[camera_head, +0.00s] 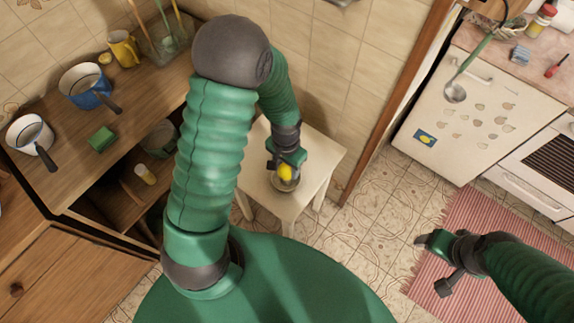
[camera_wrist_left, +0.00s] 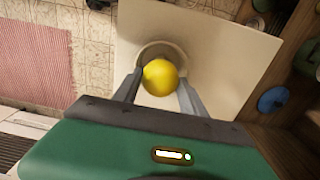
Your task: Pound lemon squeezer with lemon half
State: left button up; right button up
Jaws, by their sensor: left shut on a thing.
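A yellow lemon half (camera_head: 285,172) is in my left gripper (camera_head: 286,168), over the small pale table. In the left wrist view the lemon half (camera_wrist_left: 160,77) sits between the two grey fingers of the gripper (camera_wrist_left: 157,88). The lemon squeezer (camera_head: 284,184) is a round, dull piece on the table, just below the lemon. In the left wrist view the squeezer's rim (camera_wrist_left: 163,48) shows behind the lemon; its middle is hidden. I cannot tell whether lemon and squeezer touch. My right gripper (camera_head: 434,262) is over the striped rug, with its fingers apart and nothing between them.
The pale table (camera_head: 312,160) has bare surface around the squeezer. A wooden shelf at left holds a blue pot (camera_head: 88,88), a white pot (camera_head: 32,135), a green sponge (camera_head: 102,139) and a yellow mug (camera_head: 123,48). A ladle (camera_head: 456,91) hangs at the right counter.

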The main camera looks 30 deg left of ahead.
pick_arm(q)
jog(key=shift+a, duration=0.1)
jog(key=shift+f, duration=0.15)
jog(key=shift+f, duration=0.3)
jog(key=shift+f, duration=0.15)
dwell(0.5)
jog(key=shift+f+b, duration=1)
jog(key=shift+f, duration=0.35)
notch_tip(320, 180, up, 3)
jog(key=p, duration=0.3)
jog(key=shift+r+p, duration=0.15)
jog(key=shift+p, duration=0.15)
